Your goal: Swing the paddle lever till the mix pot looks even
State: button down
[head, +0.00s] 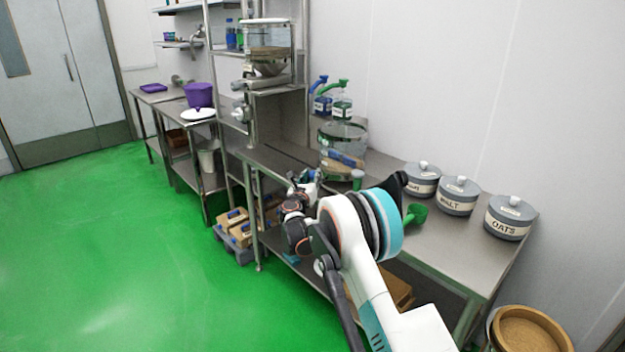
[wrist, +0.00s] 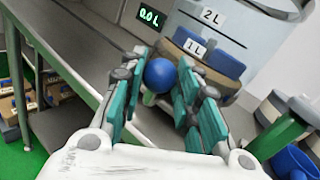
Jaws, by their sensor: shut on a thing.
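The mix pot (head: 342,135) is a clear vessel on the steel table. The paddle lever's round blue knob (wrist: 159,76) is between my gripper's (wrist: 160,88) teal fingers, in front of the pot. My gripper is shut on this knob. In the head view my gripper (head: 306,180) is small beside the pot, and the knob cannot be made out there. The paddle itself is not visible.
Lidded grey tubs, including malt (head: 457,196) and oats (head: 509,218), stand along the wall to the right. A green scoop (head: 415,213) lies near my arm. Green and blue pump bottles (head: 342,104) stand behind the pot. A display (wrist: 149,17) reads 0.0 L.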

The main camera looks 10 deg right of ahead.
jog(key=c, duration=1.5)
grip_release()
jog(key=shift+a, duration=0.2)
jog(key=shift+o, duration=0.2)
jog(key=shift+r, duration=0.1)
jog(key=v, duration=1.2)
